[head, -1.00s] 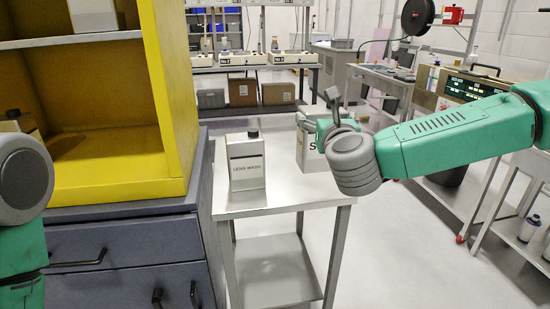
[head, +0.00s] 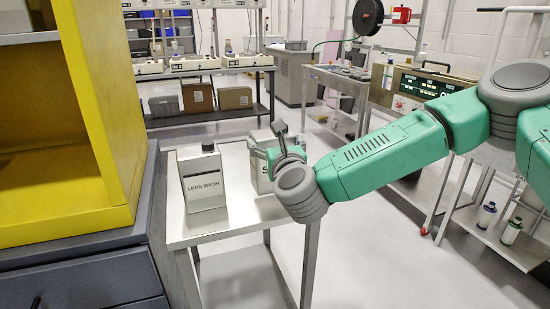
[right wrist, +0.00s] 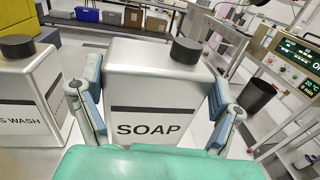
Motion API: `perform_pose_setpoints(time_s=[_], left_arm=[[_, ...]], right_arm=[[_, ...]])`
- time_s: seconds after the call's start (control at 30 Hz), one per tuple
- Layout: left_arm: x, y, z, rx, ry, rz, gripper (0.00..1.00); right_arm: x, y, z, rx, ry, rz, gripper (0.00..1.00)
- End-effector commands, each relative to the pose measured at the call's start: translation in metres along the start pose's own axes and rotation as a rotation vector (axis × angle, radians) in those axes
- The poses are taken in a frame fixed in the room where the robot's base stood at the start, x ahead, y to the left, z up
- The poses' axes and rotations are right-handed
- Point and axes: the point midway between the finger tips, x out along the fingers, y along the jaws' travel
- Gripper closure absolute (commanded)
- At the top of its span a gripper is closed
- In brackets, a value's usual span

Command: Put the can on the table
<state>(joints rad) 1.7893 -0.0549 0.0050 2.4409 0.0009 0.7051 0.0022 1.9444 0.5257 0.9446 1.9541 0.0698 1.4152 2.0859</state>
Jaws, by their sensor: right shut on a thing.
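A silver-grey can marked SOAP, with a black cap, shows in the right wrist view (right wrist: 148,90) between the fingers of my right gripper (right wrist: 152,92). The fingers press on its two sides. In the head view the can (head: 260,175) is partly hidden behind my right gripper (head: 280,148), at the back right of the small metal table (head: 235,222). I cannot tell whether its base touches the tabletop. A similar can marked LENS WASH (head: 204,182) stands upright on the table, left of the soap can. My left gripper is out of view.
A yellow shelf unit (head: 112,110) on a dark drawer cabinet (head: 85,275) borders the table's left side. A bench with several devices (head: 195,66) stands behind. A cart with bottles (head: 500,245) is at right. The table's front right is bare.

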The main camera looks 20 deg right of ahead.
Motion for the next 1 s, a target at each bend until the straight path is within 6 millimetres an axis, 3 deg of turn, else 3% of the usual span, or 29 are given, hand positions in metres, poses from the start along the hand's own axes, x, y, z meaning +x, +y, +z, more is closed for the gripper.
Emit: perform_pose_setpoints(time_s=[0.2, 0.47, 0.5, 0.83, 1.0], left_arm=[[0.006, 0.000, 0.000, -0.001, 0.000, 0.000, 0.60], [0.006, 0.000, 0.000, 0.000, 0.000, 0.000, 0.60], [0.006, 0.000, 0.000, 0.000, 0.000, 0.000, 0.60], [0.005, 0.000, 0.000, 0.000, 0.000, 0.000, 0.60], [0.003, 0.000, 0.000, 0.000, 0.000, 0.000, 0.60]], right_arm=[[0.000, -0.001, -0.028, 0.001, -0.004, 0.001, 0.66], [0.000, -0.002, -0.028, 0.004, -0.005, 0.000, 0.66], [0.000, -0.002, -0.031, 0.002, 0.002, 0.001, 0.00], [-0.002, -0.001, -0.031, 0.000, 0.003, 0.002, 0.00], [-0.023, -0.001, -0.031, 0.001, 0.005, 0.004, 0.00]])
